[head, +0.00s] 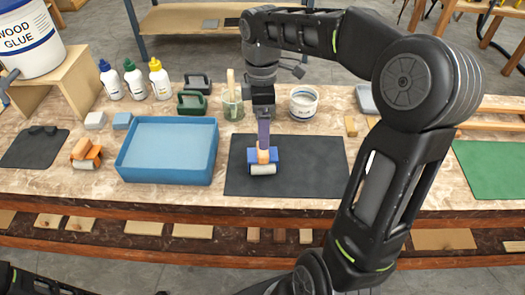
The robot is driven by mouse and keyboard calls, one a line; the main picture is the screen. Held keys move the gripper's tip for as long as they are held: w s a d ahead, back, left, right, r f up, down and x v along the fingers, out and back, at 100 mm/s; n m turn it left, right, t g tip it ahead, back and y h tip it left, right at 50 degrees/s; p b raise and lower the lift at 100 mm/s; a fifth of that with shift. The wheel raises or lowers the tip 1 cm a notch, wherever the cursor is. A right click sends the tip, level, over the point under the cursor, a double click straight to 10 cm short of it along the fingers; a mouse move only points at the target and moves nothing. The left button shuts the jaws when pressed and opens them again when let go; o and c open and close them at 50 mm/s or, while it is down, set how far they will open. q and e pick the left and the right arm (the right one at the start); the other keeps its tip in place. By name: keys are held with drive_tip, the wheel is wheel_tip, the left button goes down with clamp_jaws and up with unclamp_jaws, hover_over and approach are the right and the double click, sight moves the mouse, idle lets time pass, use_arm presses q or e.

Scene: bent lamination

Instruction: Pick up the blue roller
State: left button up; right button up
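The blue roller (252,157) sits on the dark mat (310,175) in the middle of the bench, with its pale cylinder toward the front. A light wooden part shows at its middle. My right gripper (263,143) points straight down over the roller, with its narrow purple finger part reaching the wooden piece. The fingers are seen edge-on, so I cannot tell whether they are closed on it. The roller appears to rest on the mat. My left gripper is out of view.
A blue tray (120,165) stands left of the mat, and an orange roller (84,150) lies farther left. Glue bottles (135,83), dark-handled tools (192,103), a brush jar (232,106) and a white tub (303,104) stand behind. A green mat (492,165) lies right.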

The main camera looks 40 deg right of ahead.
sight(263, 158)
drive_tip(key=shift+s+f, duration=0.1)
drive_tip(key=shift+f, duration=1.3)
drive_tip(key=shift+f, duration=0.1)
drive_tip(key=f, duration=0.5)
drive_tip(key=shift+s+a+p, duration=0.15)
drive_tip(key=shift+s+p, duration=0.1)
drive_tip(key=shift+p, duration=0.15)
drive_tip(key=shift+c, duration=0.5)
drive_tip(key=c, duration=1.5)
